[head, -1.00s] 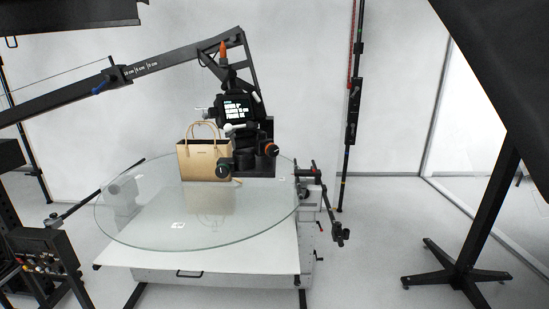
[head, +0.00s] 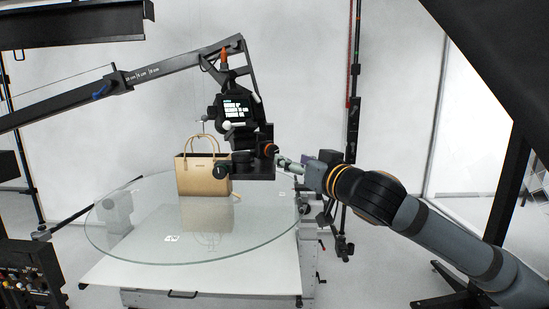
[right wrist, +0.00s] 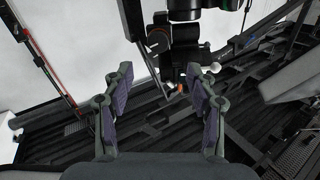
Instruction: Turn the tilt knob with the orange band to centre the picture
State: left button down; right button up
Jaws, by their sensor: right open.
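The tilt knob with the orange band (head: 268,149) is on the right side of the black camera head (head: 238,108), which hangs from a crane arm. My right gripper (head: 282,160) reaches in from the right, its fingertips close to the knob; contact cannot be told. In the right wrist view its two padded fingers (right wrist: 160,80) stand apart with nothing between them. A dark round knob (right wrist: 158,41) shows just beyond the fingertips there, with a thin orange-red mark. The camera's screen (head: 236,108) is lit, but its picture is too small to read. My left gripper is out of view.
A tan handbag (head: 203,175) stands on the round glass turntable (head: 130,240), below and left of the camera head. The crane arm (head: 75,98) crosses the upper left. A dark pole (head: 352,110) stands behind my right arm.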

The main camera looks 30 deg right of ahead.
aim_at(274, 151)
jog(key=w+p, duration=0.9)
jog(key=shift+w+d+r, duration=0.1)
jog(key=shift+w, duration=0.85)
jog(key=shift+f, duration=0.2)
jog(key=c, duration=1.2)
